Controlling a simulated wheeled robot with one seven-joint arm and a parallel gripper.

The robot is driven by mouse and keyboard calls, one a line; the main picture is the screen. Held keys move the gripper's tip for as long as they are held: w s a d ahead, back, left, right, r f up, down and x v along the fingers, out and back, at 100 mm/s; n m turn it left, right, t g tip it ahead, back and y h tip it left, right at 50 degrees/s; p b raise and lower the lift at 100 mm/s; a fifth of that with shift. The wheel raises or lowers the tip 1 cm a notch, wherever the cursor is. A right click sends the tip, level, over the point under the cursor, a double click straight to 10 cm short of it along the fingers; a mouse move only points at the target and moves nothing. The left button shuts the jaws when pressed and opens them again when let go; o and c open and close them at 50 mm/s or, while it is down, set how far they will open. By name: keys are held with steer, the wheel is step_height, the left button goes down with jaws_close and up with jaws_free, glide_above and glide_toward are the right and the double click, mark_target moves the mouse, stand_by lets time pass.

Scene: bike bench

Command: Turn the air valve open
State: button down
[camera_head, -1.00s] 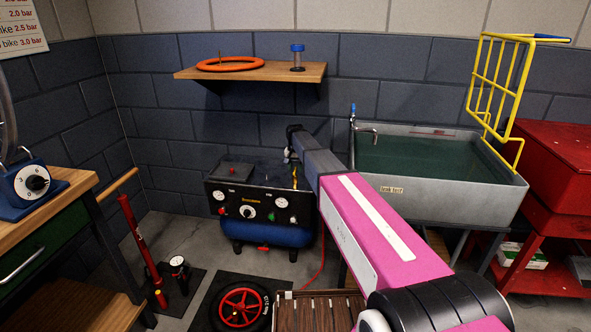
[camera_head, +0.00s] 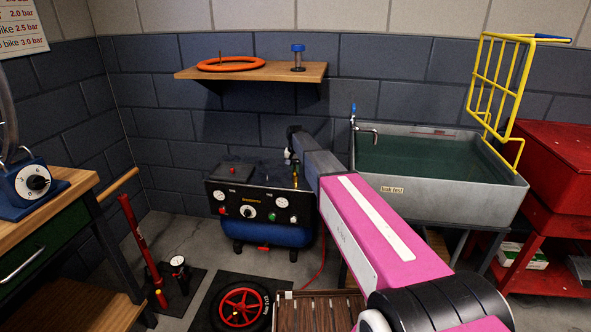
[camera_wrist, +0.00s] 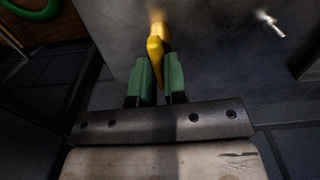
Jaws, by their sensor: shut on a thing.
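The air valve's yellow lever (camera_wrist: 155,48) stands between the green fingers of my gripper (camera_wrist: 158,75) in the wrist view. My gripper is shut on the lever, with the lever's end between the fingertips. In the head view a small yellow part of the valve (camera_head: 295,174) shows at the right of the compressor (camera_head: 248,200), just below my wrist. My arm hides much of the valve there, so its exact angle cannot be told.
The sink (camera_head: 440,192) stands right of the compressor, with a yellow rack (camera_head: 500,88) at its corner. A wooden shelf (camera_head: 252,71) hangs above. A red pump (camera_head: 140,240) and a wheel (camera_head: 241,306) are on the floor in front.

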steer(key=n, duration=0.4)
steer(key=shift+d, duration=0.1)
steer(key=n, duration=0.4)
steer(key=shift+s+n, duration=0.1)
steer(key=shift+n, duration=0.2)
steer(key=n, duration=0.3)
steer(key=shift+n, duration=0.3)
steer(key=shift+d+n, duration=0.1)
steer(key=shift+n, duration=1.8)
steer(key=c, duration=1.2)
jaws_free()
steer(key=shift+o, duration=0.2)
steer(key=shift+r, duration=0.1)
